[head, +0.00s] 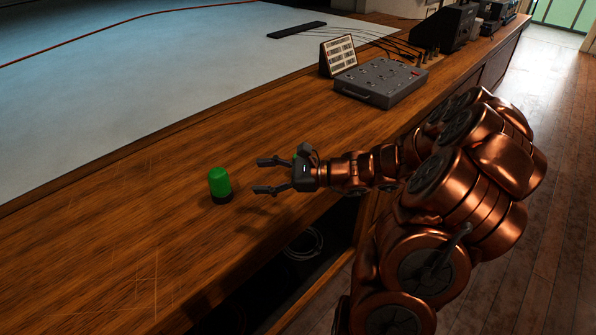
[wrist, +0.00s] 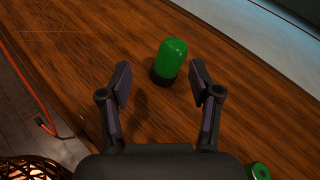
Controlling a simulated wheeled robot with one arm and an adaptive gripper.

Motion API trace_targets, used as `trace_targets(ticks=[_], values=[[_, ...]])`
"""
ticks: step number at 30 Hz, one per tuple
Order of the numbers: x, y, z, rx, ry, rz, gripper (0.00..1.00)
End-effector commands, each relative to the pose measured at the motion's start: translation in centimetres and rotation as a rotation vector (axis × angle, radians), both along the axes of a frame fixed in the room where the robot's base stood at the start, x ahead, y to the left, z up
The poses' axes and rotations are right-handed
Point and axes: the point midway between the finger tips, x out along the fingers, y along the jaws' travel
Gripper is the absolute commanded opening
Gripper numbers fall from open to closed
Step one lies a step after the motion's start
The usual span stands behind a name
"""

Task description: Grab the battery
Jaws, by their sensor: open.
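The battery appears to be the green cylinder with a black base (head: 219,185), standing upright on the wooden desk near its front edge in the head view. In the wrist view the battery (wrist: 171,61) stands just beyond the fingertips, roughly centred between them. My gripper (head: 262,176) is open and empty, to the right of the battery, with its fingers pointing left toward it. Both fingers of my gripper (wrist: 159,84) show apart in the wrist view. No contact with the battery is visible.
The wooden desk (head: 110,240) is clear around the battery. A grey mixing box (head: 380,82) and a white button panel (head: 338,56) stand farther back. A pale blue surface (head: 150,70) lies behind the desk. An open dark space with a coiled cable (head: 303,244) is below the desk edge.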

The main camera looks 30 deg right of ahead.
Motion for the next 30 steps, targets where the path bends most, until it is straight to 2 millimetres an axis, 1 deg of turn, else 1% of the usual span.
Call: trace_targets(ticks=[1,2,3,6,9,12,15,17,30], values=[[0.7,-2.9,-1.6,0.062,0.016,-0.089,0.63],[1.0,-4.5,-2.1,0.093,0.022,-0.137,0.63],[1.3,-6.6,-2.9,0.135,0.032,-0.197,0.63],[1.6,-11.2,-4.5,0.225,0.05,-0.331,0.63],[1.4,-14.7,-6.0,0.289,0.064,-0.427,0.63],[1.2,-16.9,-6.8,0.329,0.07,-0.489,0.63],[1.2,-17.9,-7.2,0.348,0.073,-0.517,0.63],[1.4,-18.0,-7.3,0.352,0.073,-0.522,0.63],[4.5,-16.7,-7.1,0.35,0.075,-0.517,0.63]])
